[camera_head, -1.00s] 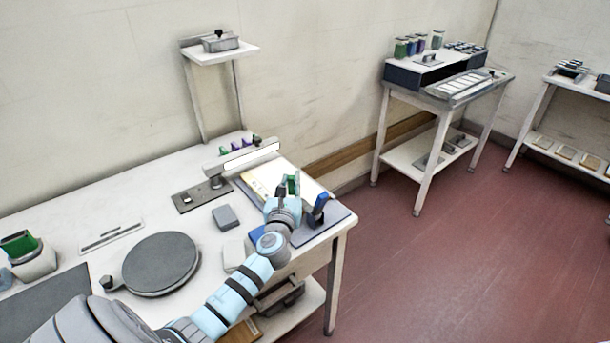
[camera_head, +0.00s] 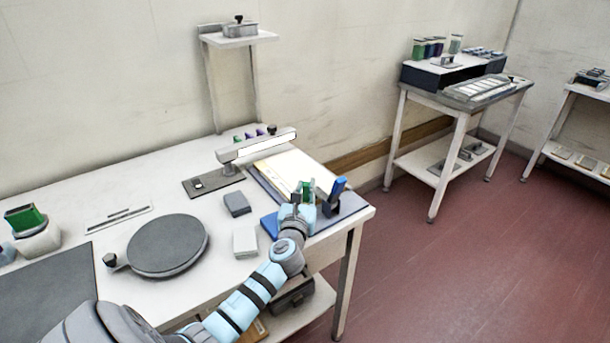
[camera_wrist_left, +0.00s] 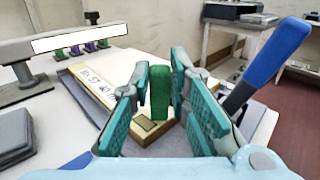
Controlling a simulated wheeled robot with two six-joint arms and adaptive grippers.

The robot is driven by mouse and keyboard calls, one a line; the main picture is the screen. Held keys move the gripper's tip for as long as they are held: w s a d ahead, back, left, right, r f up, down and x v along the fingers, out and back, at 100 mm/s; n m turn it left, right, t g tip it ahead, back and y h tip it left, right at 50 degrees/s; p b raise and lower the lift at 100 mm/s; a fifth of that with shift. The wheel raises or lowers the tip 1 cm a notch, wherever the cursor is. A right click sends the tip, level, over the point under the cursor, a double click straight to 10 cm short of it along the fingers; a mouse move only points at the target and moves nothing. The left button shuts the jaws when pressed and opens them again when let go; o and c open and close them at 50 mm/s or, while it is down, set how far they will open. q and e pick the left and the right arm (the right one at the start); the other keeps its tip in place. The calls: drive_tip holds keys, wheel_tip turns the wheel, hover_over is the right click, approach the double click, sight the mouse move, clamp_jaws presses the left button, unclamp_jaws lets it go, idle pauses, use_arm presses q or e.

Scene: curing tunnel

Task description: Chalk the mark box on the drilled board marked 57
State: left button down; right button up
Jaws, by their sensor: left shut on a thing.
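The pale board (camera_head: 285,168) lies on a grey base on the right part of the bench. In the left wrist view the board (camera_wrist_left: 88,88) carries handwriting that seems to include 57. A small dark-outlined mark box (camera_wrist_left: 147,126) shows near its close end. My left gripper (camera_head: 303,193) is above the near end of the board. It is shut on a green chalk piece (camera_wrist_left: 160,92), held upright between the teal finger pads. The chalk's lower end is over or on the board beside the box; contact is unclear. My right gripper is not in view.
A clamp with a blue handle (camera_head: 338,186) stands just right of my left gripper. A dark block (camera_head: 237,204), a white block (camera_head: 245,241) and a round turntable (camera_head: 167,245) are to the left.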

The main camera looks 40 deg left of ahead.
use_arm(q)
drive_tip(key=shift+w+a+f, duration=0.15)
drive_tip(key=shift+a+f, duration=0.15)
drive_tip(key=shift+a, duration=0.1)
drive_tip(key=shift+w+a+f, duration=0.1)
drive_tip(key=shift+a, duration=0.25)
drive_tip(key=shift+d, duration=0.55)
drive_tip(key=shift+a+b, duration=0.3)
drive_tip(key=shift+b, duration=0.05)
drive_tip(key=shift+d, duration=0.25)
drive_tip(key=shift+a, duration=0.4)
drive_tip(key=shift+d, duration=0.15)
drive_tip(key=shift+d+p, duration=0.35)
drive_tip(key=shift+a, duration=0.6)
wheel_tip(320, 180, up, 3)
drive_tip(key=shift+f+p, duration=0.1)
drive_tip(key=shift+p, duration=0.95)
wheel_tip(320, 180, up, 6)
drive_tip(key=p, duration=0.6)
drive_tip(key=shift+f, duration=0.25)
